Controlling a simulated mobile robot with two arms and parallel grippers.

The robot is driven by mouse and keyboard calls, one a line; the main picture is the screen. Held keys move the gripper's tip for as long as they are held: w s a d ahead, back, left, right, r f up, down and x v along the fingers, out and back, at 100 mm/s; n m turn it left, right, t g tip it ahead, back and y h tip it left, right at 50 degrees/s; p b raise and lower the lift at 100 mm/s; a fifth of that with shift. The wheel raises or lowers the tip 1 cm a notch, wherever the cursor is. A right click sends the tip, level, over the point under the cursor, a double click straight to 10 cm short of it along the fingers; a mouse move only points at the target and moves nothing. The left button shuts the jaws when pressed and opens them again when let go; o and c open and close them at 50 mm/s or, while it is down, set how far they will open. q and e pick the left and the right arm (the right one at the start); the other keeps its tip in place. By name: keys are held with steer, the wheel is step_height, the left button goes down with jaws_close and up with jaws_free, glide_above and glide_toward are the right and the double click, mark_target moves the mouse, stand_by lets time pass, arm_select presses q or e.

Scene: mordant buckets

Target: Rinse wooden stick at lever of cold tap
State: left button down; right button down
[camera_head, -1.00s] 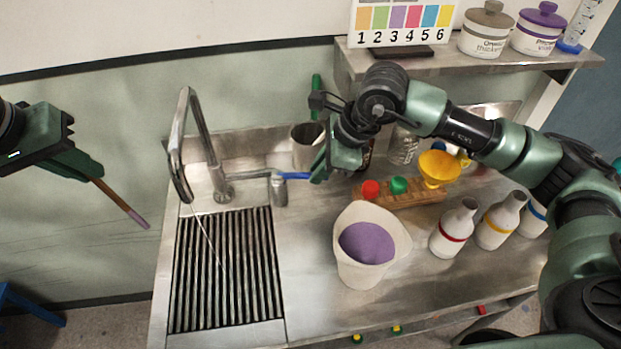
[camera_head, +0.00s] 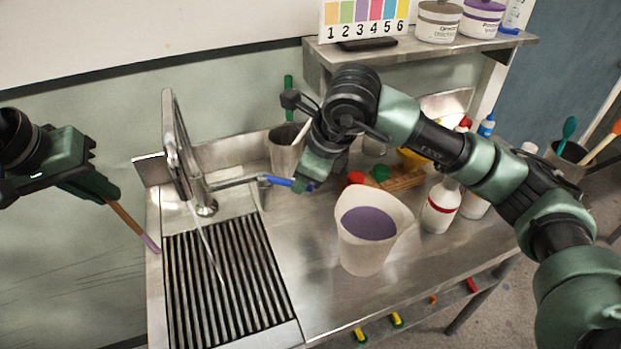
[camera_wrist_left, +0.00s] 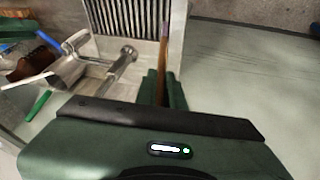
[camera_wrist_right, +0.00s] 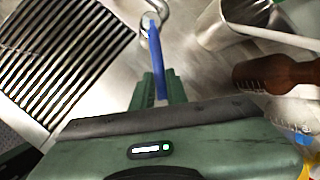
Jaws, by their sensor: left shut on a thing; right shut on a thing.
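The wooden stick (camera_head: 128,221), brown with a purple-stained tip, is held by my left gripper (camera_head: 108,194), shut on its upper end. It slants down, its tip near the left edge of the sink unit; it also shows in the left wrist view (camera_wrist_left: 163,70). The metal tap (camera_head: 177,140) stands behind the drain grate, and a thin water stream (camera_head: 210,255) falls from it onto the grate. The blue cold lever (camera_head: 284,182) sits right of the tap. My right gripper (camera_wrist_right: 160,98) is shut on the blue lever, which also shows in the right wrist view (camera_wrist_right: 156,55).
The slatted drain grate (camera_head: 225,285) lies below the tap. A white bucket of purple liquid (camera_head: 372,250) stands right of it. A metal cup (camera_head: 283,155) is behind the lever. Bottles (camera_head: 440,205) stand at right. The space left of the sink is clear.

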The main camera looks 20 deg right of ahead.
steer(key=c, duration=1.4)
jaws_free()
steer(key=b+v, duration=0.1)
steer(key=v, duration=1.1)
